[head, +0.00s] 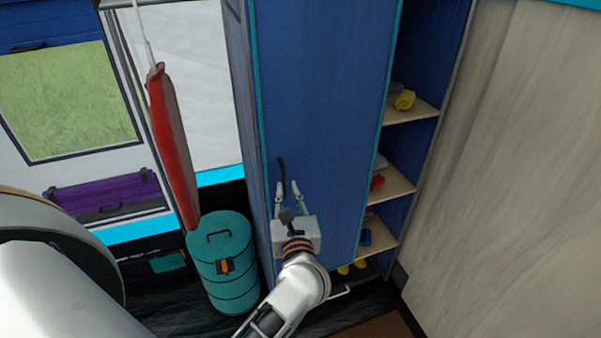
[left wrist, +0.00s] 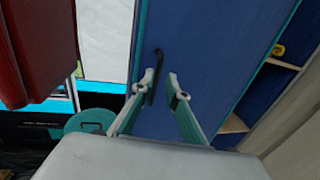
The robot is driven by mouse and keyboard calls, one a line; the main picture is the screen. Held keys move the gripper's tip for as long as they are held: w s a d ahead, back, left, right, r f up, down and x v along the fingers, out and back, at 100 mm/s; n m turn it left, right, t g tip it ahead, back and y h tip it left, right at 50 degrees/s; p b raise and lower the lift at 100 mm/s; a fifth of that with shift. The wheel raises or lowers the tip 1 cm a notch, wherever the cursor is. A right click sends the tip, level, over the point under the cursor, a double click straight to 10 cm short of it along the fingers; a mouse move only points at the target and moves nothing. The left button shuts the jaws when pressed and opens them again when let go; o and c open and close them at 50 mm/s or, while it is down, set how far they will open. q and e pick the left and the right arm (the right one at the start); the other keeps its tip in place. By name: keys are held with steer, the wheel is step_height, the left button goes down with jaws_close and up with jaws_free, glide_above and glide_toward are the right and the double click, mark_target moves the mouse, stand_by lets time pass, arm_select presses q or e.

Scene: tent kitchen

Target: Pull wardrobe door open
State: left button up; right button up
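The wardrobe door (head: 325,110) is a tall blue panel with teal edging. Its dark handle (head: 282,175) is a short upright bar near the door's left edge. The handle also shows in the left wrist view (left wrist: 154,64). My left gripper (head: 287,186) is in front of the door at the handle's height, with its fingers apart. In the left wrist view, the gripper (left wrist: 161,77) has the handle just beyond its left fingertip. I cannot tell whether that finger touches it. The handle's lower part is partly hidden by the finger. My right gripper is out of view.
Open shelves (head: 412,112) with small colourful items show right of the door. A red hanging bag (head: 172,145) and a teal canister (head: 222,262) stand left of my left gripper. A pale wall (head: 510,150) closes off the right.

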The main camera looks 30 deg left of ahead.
mark_target(284, 175)
arm_select(q)
steer(key=p+x, duration=0.1)
steer(key=x, duration=0.6)
steer(key=shift+w+a, duration=0.15)
steer(key=shift+a, duration=0.2)
jaws_close()
steer(key=shift+d, duration=0.15)
